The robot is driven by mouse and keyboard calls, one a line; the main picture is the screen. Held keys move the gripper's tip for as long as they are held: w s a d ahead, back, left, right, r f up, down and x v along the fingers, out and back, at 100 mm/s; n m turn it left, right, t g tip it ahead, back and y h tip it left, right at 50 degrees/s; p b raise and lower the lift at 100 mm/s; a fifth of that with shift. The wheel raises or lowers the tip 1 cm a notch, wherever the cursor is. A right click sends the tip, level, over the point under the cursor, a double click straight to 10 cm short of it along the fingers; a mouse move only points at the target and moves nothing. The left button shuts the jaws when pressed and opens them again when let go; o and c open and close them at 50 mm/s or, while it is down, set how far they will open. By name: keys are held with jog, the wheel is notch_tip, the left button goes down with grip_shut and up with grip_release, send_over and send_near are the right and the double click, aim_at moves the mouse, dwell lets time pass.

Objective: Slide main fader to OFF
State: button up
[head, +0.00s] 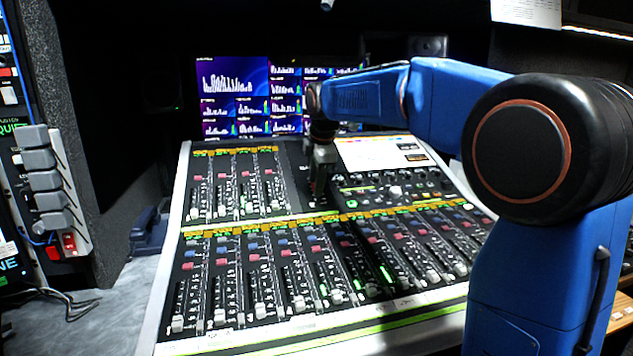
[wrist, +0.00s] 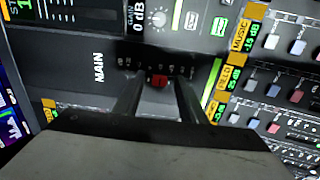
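The main fader's red cap (wrist: 158,81) shows in the wrist view beside the white MAIN label (wrist: 98,66) on the dark console panel. My gripper (wrist: 158,88) is open, with one dark finger on each side of the cap and a small gap on each side. I cannot tell whether the fingertips reach down to the cap's level. In the head view my gripper (head: 321,185) points down at the upper middle of the mixing console (head: 318,212). There the arm and gripper hide the main fader. The OFF position's marking is not readable.
Several channel faders (head: 258,312) fill the console's lower half, with more at upper left. A bank of screens (head: 240,95) stands behind the console. A grey switch panel (head: 45,180) is at the left.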

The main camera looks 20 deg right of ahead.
aim_at(320, 205)
grip_shut()
jog(key=s, duration=0.1)
jog(key=s+f, duration=0.1)
jog(key=s, duration=0.1)
jog(key=s+f, duration=0.1)
jog(key=s, duration=0.1)
jog(key=shift+s+f, duration=0.1)
jog(key=shift+f, duration=0.1)
jog(key=shift+s, duration=0.1)
grip_release()
jog(key=v, duration=1.7)
jog(key=shift+r, duration=0.25)
